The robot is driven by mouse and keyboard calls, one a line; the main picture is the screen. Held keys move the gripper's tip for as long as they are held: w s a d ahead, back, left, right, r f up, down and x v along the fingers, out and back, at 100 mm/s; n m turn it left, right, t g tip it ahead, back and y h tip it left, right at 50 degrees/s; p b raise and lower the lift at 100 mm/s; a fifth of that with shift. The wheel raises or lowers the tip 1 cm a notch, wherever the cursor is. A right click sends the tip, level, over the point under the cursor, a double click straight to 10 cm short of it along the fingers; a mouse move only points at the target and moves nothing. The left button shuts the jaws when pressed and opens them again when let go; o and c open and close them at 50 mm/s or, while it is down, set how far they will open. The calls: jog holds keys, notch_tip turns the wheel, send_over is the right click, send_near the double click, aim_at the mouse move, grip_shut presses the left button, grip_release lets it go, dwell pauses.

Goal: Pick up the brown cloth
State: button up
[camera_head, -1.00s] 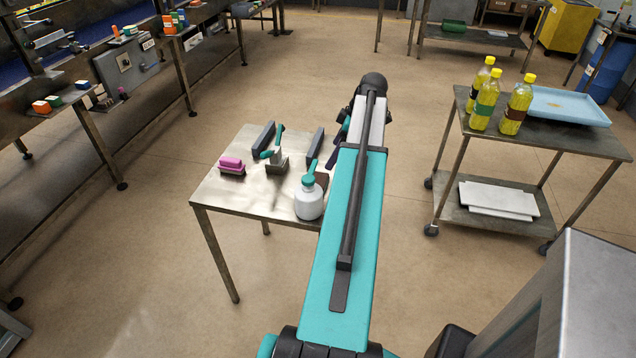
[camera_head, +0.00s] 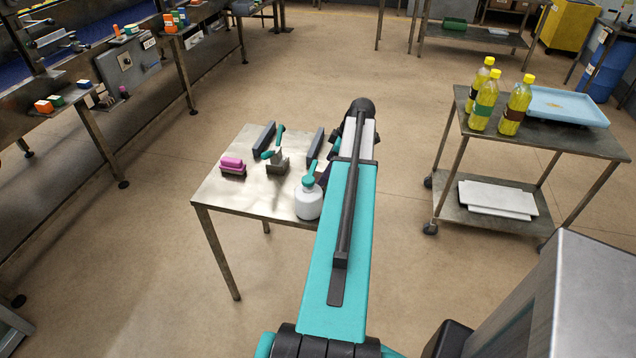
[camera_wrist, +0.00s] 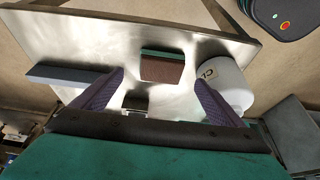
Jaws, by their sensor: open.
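In the wrist view a flat brown piece with a green edge (camera_wrist: 162,68), the only brown item that fits the brown cloth, lies on the steel table (camera_wrist: 130,38). My gripper (camera_wrist: 160,80) is open above the table, its two purple fingers apart, with the brown piece between and just beyond the fingertips. Nothing is held. In the head view my arm hides the gripper and most of that part of the table.
A white bottle (camera_head: 308,203) stands close by; it also shows beside the right finger in the wrist view (camera_wrist: 226,82). A pink brush (camera_head: 232,164) and dark blocks with teal handles (camera_head: 264,138) share the table. A cart (camera_head: 560,140) with yellow bottles (camera_head: 486,100) stands right.

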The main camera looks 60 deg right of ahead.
jog(key=shift+w+f, duration=0.15)
jog(key=shift+f, duration=0.2)
jog(key=shift+a, duration=0.1)
jog(key=shift+p+x, duration=0.85)
jog(key=shift+x, duration=0.3)
jog(key=shift+p+x, duration=0.4)
jog(key=shift+x, duration=1.05)
jog(key=shift+a, duration=0.1)
jog(key=c, duration=1.1)
jog(key=shift+c, duration=0.2)
jog(key=shift+r, duration=0.2)
